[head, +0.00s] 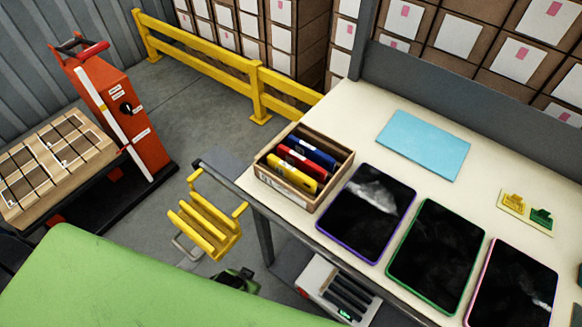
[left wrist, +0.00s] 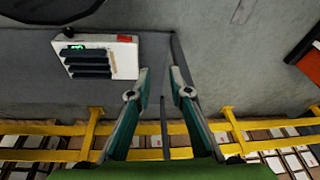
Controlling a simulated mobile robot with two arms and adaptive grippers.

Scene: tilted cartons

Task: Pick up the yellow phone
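The yellow phone (head: 291,180) stands on edge in an open brown carton (head: 270,187), at the side nearest me. A red phone (head: 302,164) and a blue phone (head: 312,149) stand behind it. The carton sits tilted at the left end of the white table. In the left wrist view my left gripper (left wrist: 160,72) is open, with two green fingers and nothing between them. The phones are not in that view. My right gripper is in neither view.
Dark tablets (head: 365,212) lie right of the carton, with a light blue folder (head: 423,145) behind. A white charger box (left wrist: 100,57) also shows below the table (head: 335,287).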

